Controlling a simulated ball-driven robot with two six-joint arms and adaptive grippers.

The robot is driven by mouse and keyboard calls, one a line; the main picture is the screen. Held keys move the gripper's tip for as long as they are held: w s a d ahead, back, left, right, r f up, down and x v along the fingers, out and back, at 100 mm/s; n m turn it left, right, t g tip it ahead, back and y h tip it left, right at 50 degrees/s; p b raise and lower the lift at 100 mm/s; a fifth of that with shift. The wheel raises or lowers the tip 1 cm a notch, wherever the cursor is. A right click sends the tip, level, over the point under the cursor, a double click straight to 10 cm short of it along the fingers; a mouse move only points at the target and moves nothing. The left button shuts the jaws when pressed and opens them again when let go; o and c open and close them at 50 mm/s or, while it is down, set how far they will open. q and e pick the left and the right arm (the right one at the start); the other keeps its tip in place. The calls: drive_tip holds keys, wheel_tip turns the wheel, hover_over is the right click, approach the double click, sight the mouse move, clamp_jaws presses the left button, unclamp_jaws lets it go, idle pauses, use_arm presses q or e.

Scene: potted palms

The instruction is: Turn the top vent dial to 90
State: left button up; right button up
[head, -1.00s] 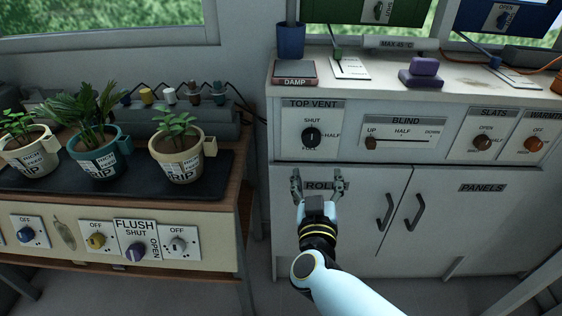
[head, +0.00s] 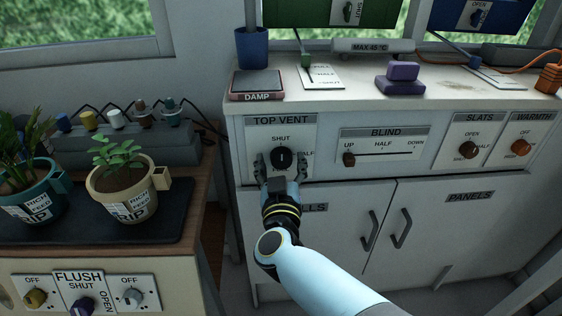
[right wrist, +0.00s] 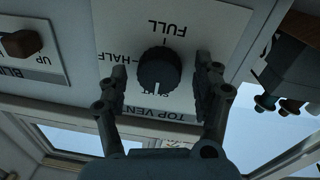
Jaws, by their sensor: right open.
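The top vent dial (head: 282,158) is a round black knob on a white plate marked SHUT, HALF and FULL. Its white mark points at SHUT in the head view, and the right wrist view shows the same dial (right wrist: 158,72) upside down with the mark towards SHUT. My right gripper (head: 281,166) is open in front of the plate, one finger on each side of the dial. In the right wrist view the fingers (right wrist: 155,84) show gaps to the knob on both sides. The FULL label is partly hidden in the head view. My left gripper is out of view.
To the right are the blind slider (head: 349,159), the slats dial (head: 468,150) and the warmth dial (head: 521,148). Cabinet doors with handles (head: 401,228) lie below. Potted plants (head: 122,190) stand on the bench at left. A damp box (head: 256,84) sits on the top.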

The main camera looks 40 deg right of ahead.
drive_tip(key=shift+c, duration=1.4)
drive_tip(key=c, duration=0.9)
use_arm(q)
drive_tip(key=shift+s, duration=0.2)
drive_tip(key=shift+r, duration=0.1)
